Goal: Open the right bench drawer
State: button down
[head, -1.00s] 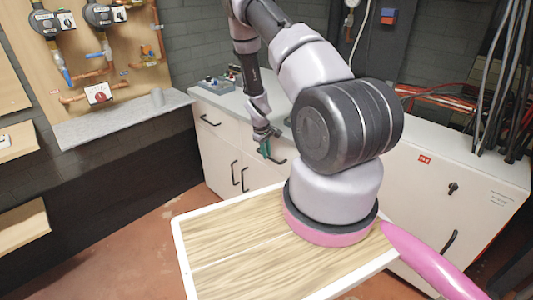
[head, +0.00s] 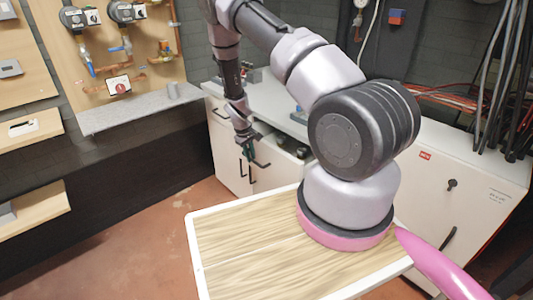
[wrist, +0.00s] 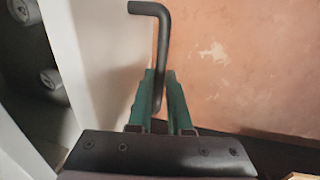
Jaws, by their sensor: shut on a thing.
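The right bench drawer (head: 277,178) is pulled out, and dark objects (head: 301,151) show inside it. Its dark bar handle (head: 262,165) is on the front. My gripper (head: 246,150) is at this handle. In the wrist view the green fingers of my gripper (wrist: 160,98) are shut on the handle (wrist: 163,40), whose bent end sticks out beyond the fingertips. The pale drawer front (wrist: 90,50) runs along the left of the fingers. Part of the drawer is hidden behind my arm in the head view.
The left bench drawer handle (head: 221,113) is on a closed front. Two upright door handles (head: 246,172) sit below. A wooden-topped tray (head: 250,240) with a white rim lies near me. Reddish floor (head: 120,230) is clear at left.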

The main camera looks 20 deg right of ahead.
jog(key=s+a, duration=0.2)
jog(key=a, duration=0.5)
jog(key=s+a, duration=0.3)
jog(key=a, duration=0.5)
jog(key=shift+s, duration=0.25)
jog(key=c, duration=0.8)
grip_release()
jog(key=shift+c, duration=0.2)
notch_tip(320, 180, up, 11)
jog(key=a, duration=0.2)
jog(key=shift+s+f, duration=0.2)
jog(key=shift+s, duration=0.15)
